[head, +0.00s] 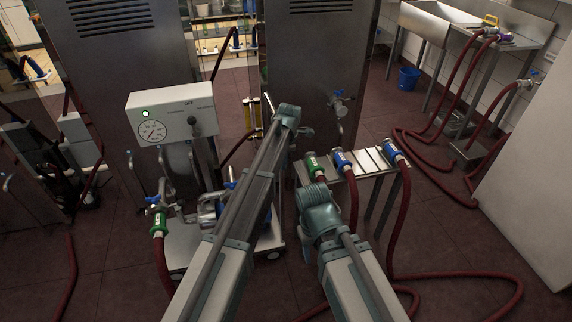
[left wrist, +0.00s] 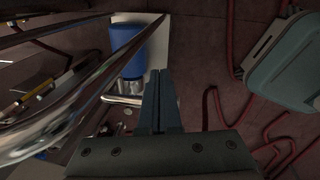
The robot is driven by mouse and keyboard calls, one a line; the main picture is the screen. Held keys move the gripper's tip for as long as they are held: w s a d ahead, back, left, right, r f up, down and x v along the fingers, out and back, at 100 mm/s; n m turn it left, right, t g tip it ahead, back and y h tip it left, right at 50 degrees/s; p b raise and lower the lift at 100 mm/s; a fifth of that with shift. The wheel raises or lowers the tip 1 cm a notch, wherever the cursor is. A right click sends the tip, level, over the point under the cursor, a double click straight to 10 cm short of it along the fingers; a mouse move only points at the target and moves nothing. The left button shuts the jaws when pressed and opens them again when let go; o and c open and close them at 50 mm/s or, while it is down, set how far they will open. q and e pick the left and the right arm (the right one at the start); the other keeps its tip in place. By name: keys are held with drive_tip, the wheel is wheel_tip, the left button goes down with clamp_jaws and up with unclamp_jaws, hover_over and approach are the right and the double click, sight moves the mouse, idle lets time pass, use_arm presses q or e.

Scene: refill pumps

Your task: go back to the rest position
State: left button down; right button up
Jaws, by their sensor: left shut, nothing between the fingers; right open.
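My left arm rises through the middle of the head view to its joint, with its gripper hidden behind the arm. Shiny steel pipes (left wrist: 60,100) run along the left of that view. My right arm comes in at the bottom of the head view and is bent; I cannot make out its gripper.
A pump cart with a dial control box (head: 172,115) stands left of my left arm. A steel rack (head: 372,163) holds hose ends with green and blue collars. Red hoses (head: 455,277) loop over the floor at right. A blue bucket (head: 408,78) and sink (head: 440,14) stand farther back.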

use_arm(q)
drive_tip(key=s+a+m, duration=0.4)
drive_tip(key=s+m, duration=0.4)
drive_tip(key=s, duration=0.2)
drive_tip(key=s+a+m+h, duration=0.1)
drive_tip(key=s+a+m, duration=0.3)
drive_tip(key=s+m, duration=0.45)
drive_tip(key=s+a+m, duration=0.4)
drive_tip(key=s+m, duration=0.2)
drive_tip(key=s, duration=0.5)
drive_tip(key=s+d+m+g+y, duration=0.15)
drive_tip(key=s+d+m, duration=0.4)
drive_tip(key=d, duration=0.65)
wheel_tip(320, 180, up, 13)
drive_tip(key=n+p, duration=0.1)
drive_tip(key=p, duration=1.2)
drive_tip(key=shift+a, duration=0.45)
drive_tip(key=shift+s+f+h, duration=0.1)
drive_tip(key=shift+h, duration=0.15)
